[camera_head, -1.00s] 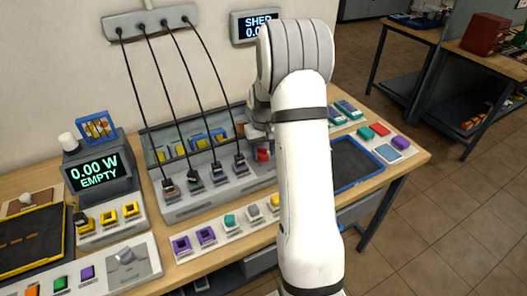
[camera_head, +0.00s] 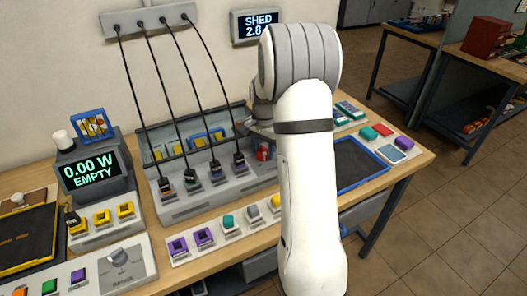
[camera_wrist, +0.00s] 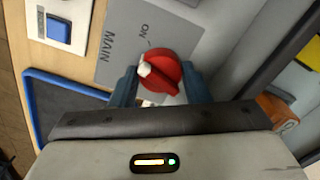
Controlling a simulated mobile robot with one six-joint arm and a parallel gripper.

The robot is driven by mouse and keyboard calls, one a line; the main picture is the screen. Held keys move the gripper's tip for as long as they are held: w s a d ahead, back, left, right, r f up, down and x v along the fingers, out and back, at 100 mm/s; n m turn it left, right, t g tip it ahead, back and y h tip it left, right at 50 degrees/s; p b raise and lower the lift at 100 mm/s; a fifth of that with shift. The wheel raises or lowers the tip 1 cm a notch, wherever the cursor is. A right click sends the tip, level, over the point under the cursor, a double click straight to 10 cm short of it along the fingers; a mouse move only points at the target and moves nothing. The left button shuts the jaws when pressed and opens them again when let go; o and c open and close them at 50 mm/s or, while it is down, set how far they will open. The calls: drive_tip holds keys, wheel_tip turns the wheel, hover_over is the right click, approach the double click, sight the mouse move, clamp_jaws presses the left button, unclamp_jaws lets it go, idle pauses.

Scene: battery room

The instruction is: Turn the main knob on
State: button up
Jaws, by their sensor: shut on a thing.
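The main knob (camera_wrist: 162,74) is red with a white mark on its left side in the wrist view. It sits on a grey panel (camera_wrist: 125,25) lettered MAIN and ON, with a short tick below ON. My gripper (camera_wrist: 160,82) has a finger on each side of the knob and is shut on it. In the head view the knob shows as a small red patch (camera_head: 263,152), partly hidden by my arm. The SHED display (camera_head: 257,25) on the wall reads 2.8, with the rest hidden behind my arm.
A grey charger (camera_head: 218,182) with several cabled plugs stands left of my arm. A meter (camera_head: 90,171) reading 0.00 W EMPTY is further left. A blue-rimmed tray (camera_head: 386,172) lies to the right. Small coloured blocks line the bench front.

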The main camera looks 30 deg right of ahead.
sight(263, 149)
drive_tip(key=m+b, duration=0.1)
drive_tip(key=m, duration=0.4)
drive_tip(key=shift+m, duration=0.3)
drive_tip(key=shift+r, duration=0.1)
idle(0.3)
drive_tip(key=o, duration=1)
drive_tip(key=shift+c, duration=0.2)
wheel_tip(263, 149, up, 7)
drive_tip(key=shift+r+b, duration=0.2)
drive_tip(key=shift+b, duration=0.15)
drive_tip(key=shift+r, duration=0.15)
